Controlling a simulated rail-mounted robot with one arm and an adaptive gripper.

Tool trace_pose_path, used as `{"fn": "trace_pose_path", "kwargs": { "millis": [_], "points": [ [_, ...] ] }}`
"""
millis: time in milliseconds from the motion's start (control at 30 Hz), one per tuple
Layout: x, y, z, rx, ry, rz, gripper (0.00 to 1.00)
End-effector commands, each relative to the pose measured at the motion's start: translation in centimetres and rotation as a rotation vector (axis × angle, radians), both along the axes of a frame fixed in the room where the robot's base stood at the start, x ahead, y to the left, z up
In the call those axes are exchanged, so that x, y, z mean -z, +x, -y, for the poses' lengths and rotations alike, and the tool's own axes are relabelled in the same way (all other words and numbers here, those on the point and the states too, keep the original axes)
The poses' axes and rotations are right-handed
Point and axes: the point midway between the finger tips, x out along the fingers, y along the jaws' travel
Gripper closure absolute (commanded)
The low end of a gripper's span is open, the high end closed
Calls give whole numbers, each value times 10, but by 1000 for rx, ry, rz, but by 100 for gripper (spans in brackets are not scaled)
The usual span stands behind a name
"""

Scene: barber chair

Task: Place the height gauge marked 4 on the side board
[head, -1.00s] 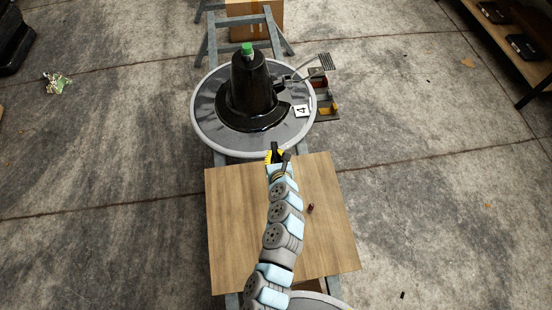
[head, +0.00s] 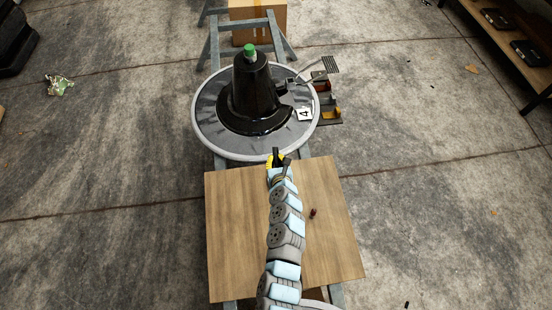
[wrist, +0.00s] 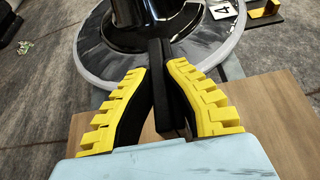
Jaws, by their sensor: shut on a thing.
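My gripper (head: 279,158) is over the far edge of the wooden board (head: 235,235), just in front of the round grey base. In the wrist view its yellow-and-black fingers are closed on a long black bar (wrist: 160,75). No number shows on the bar, so I cannot tell whether it is the height gauge. A white card marked 4 (head: 304,114) is at the right of the round base, apart from my gripper. It also shows at the top of the wrist view (wrist: 222,10).
A black cone-shaped column with a green top (head: 250,85) stands on the round base (head: 207,130). A small compartmented tray (head: 328,110) sits at its right. A small dark red object (head: 313,212) lies on the board. Much of the board's left side is clear.

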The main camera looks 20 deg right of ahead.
Motion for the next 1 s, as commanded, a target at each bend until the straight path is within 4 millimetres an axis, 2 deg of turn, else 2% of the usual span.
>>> {"fn": "trace_pose_path", "kwargs": {
  "millis": [267,300,333,367,733,1000],
  "points": [
    [-2,1,1,3,-1,4,100],
    [-1,0,1,2,-2,3,78],
    [-1,0,1,2,-1,2,69],
    [-1,0,1,2,-1,2,67],
    [-2,-2,0,1,0,0,67],
    [-12,-22,-4,4,0,0,67]
  ]
}}
